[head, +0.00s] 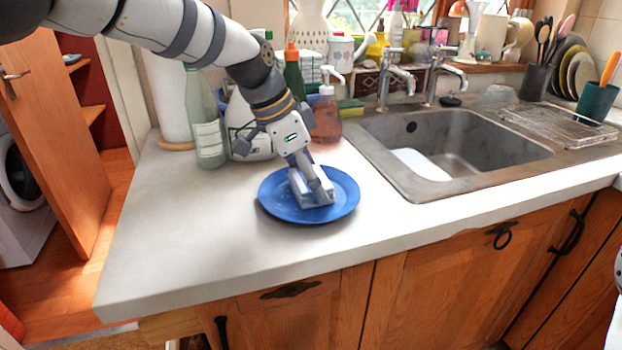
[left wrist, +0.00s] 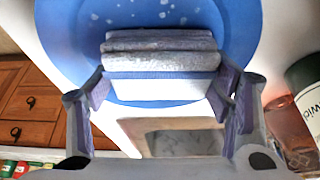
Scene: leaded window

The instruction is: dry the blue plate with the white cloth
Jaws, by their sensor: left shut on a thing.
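The blue plate (head: 274,196) lies flat on the pale worktop, left of the sink. It also shows in the left wrist view (left wrist: 70,35), with pale, drop-like spots on its surface. My left gripper (head: 312,186) points down over the middle of the plate and is shut on the folded white cloth (head: 314,201). In the left wrist view the cloth (left wrist: 162,60) sits between the two fingers, greyish on top and over the plate. The cloth's underside is hidden, so I cannot tell for sure whether it touches the plate.
Behind the plate stand a pink soap bottle (head: 327,118), a clear green bottle (head: 207,130) and a white jug-like container (head: 245,125). The sink (head: 470,140) is to the right, with a wire rack (head: 560,125) beyond. The worktop left and front is clear.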

